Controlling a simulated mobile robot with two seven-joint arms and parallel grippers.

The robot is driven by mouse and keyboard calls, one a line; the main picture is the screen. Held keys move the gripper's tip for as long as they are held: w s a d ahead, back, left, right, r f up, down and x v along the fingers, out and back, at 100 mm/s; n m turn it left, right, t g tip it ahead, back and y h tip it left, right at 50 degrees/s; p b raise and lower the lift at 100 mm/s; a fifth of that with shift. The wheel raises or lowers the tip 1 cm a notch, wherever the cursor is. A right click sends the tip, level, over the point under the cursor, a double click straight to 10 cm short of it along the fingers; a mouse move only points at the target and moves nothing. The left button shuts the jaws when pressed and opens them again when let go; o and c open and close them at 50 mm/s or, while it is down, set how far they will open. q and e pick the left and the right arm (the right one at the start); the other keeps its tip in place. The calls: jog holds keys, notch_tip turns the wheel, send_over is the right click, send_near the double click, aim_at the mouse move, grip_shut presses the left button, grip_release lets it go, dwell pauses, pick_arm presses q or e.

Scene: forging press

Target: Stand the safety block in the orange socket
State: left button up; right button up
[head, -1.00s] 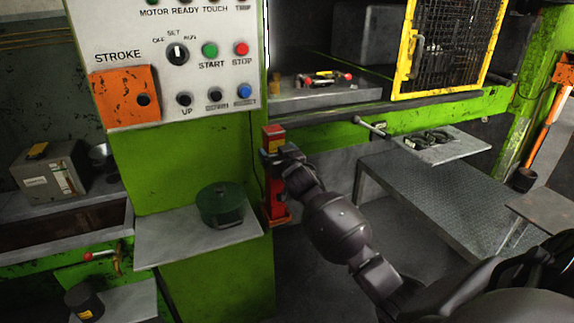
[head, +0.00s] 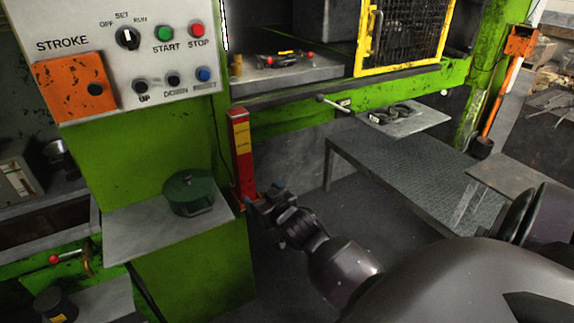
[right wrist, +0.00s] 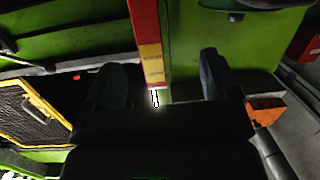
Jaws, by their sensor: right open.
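The safety block (head: 242,150) is a red upright post with yellow labels, beside the green press column in the head view. A little of the orange socket (head: 238,207) shows at its foot; my right gripper hides most of that, so I cannot see exactly how the foot sits. My right gripper (head: 262,203) is open and empty, in front of the block's lower part. In the right wrist view the block (right wrist: 149,45) hangs from the top edge of the picture, and the open fingers (right wrist: 165,85) stand apart either side of its end. My left gripper is out of view.
A shelf (head: 130,240) left of the block carries a green lidded pot (head: 188,193). The control panel (head: 165,45) is above. A handle (head: 333,105) sticks out from the press front. A low metal table (head: 400,170) stands to the right.

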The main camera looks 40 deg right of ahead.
jog(key=s+a+f+n+g+y, duration=0.1)
jog(key=s+a+f+g, duration=0.1)
jog(key=s+a+f, duration=0.3)
jog(key=s+a+f+n+g+y, duration=0.1)
jog(key=s+a+f, duration=0.4)
jog(key=s+f, duration=0.6)
jog(key=s+g, duration=0.1)
jog(key=s, duration=0.4)
jog(key=shift+s+a+f+y, duration=0.15)
jog(key=shift+s+f+y, duration=0.05)
jog(key=shift+f+y, duration=0.1)
